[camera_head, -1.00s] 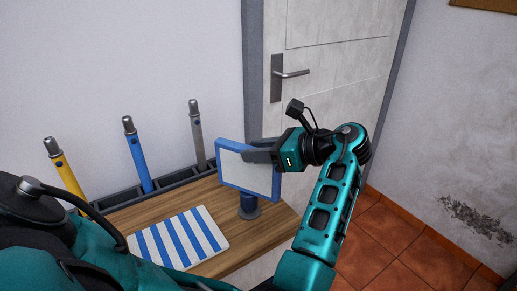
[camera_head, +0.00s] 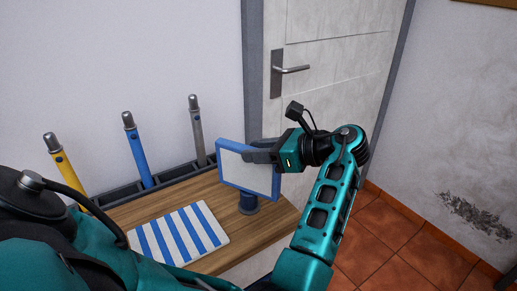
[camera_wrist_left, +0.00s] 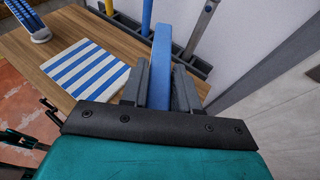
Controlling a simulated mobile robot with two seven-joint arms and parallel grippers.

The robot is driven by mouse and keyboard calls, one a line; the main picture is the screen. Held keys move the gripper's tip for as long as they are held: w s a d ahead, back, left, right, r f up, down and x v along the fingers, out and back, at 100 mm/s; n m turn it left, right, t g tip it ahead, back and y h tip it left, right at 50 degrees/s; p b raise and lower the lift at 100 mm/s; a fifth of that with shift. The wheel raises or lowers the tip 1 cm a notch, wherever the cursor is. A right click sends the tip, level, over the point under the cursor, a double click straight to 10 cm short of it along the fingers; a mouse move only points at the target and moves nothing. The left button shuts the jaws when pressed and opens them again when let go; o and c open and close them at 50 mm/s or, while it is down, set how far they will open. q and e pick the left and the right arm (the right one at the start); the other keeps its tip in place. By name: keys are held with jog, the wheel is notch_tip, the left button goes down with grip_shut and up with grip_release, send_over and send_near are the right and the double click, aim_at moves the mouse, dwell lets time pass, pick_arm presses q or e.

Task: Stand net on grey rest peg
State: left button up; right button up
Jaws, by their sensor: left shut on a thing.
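The net (camera_head: 246,171) is a white panel in a blue frame, upright and slightly tilted, at the right end of the wooden table. My left gripper (camera_head: 262,156) is shut on the frame's right side in the head view. The left wrist view shows both fingers (camera_wrist_left: 160,82) around the blue frame (camera_wrist_left: 161,55). The net hides the stub's top, so I cannot tell whether the net is fully seated. My right gripper is not in view.
A blue-and-white striped mat (camera_head: 180,235) lies on the table (camera_head: 145,210). Yellow (camera_head: 64,163), blue (camera_head: 138,155) and grey (camera_head: 197,135) handles stand in a dark rack (camera_head: 170,182) along the wall. A door (camera_head: 330,85) is behind.

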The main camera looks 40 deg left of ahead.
pick_arm(q)
jog(key=shift+f, duration=0.2)
jog(key=o, duration=0.9)
jog(key=shift+o, duration=0.2)
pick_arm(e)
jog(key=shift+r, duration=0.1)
